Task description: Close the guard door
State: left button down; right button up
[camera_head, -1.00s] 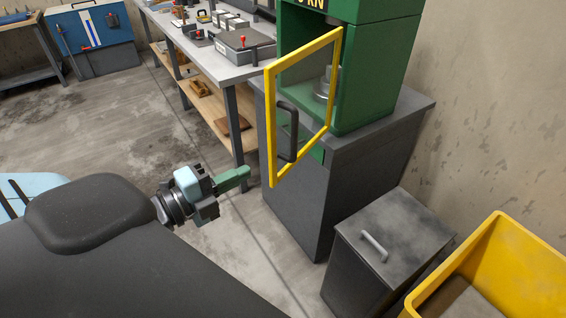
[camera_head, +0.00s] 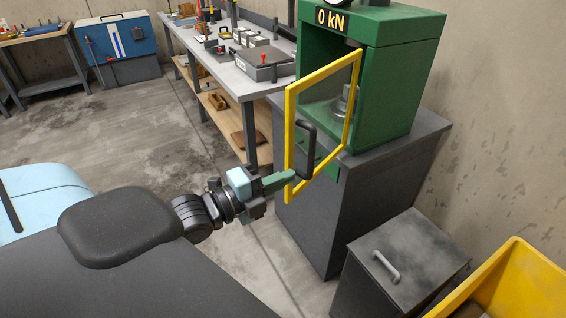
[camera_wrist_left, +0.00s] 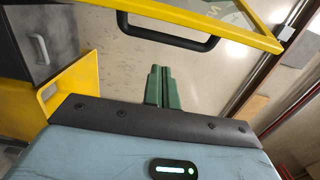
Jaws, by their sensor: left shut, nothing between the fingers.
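The guard door (camera_head: 290,135) is a yellow frame with a clear pane and a black handle (camera_head: 307,152). It stands open, swung out from the green testing machine (camera_head: 398,85). My left gripper (camera_head: 290,179) is shut and empty, its green fingertips close to the door's lower corner and the handle's lower end. In the left wrist view, the shut green fingers (camera_wrist_left: 161,88) point toward the yellow door frame (camera_wrist_left: 170,12) and the black handle (camera_wrist_left: 170,40), with a gap showing in that picture. Whether they touch cannot be told from the head view. My right gripper is not in view.
The machine stands on a dark grey cabinet (camera_head: 315,228). A lidded grey bin (camera_head: 425,262) and a yellow container (camera_head: 515,262) stand to its right. A workbench (camera_head: 232,80) with tools is behind on the left. Open concrete floor (camera_head: 100,135) lies to the left.

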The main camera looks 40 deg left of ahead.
pick_arm(q)
jog(key=shift+w+a+p, duration=0.15)
jog(key=shift+w+a, duration=0.25)
jog(key=shift+w, duration=0.3)
jog(key=shift+w+a+p, duration=0.2)
jog(key=shift+w+a, duration=0.25)
jog(key=shift+w, duration=0.2)
jog(key=shift+w+a+p, duration=0.15)
jog(key=shift+w+a, duration=0.25)
jog(key=shift+w, duration=0.3)
jog(key=shift+a, duration=0.1)
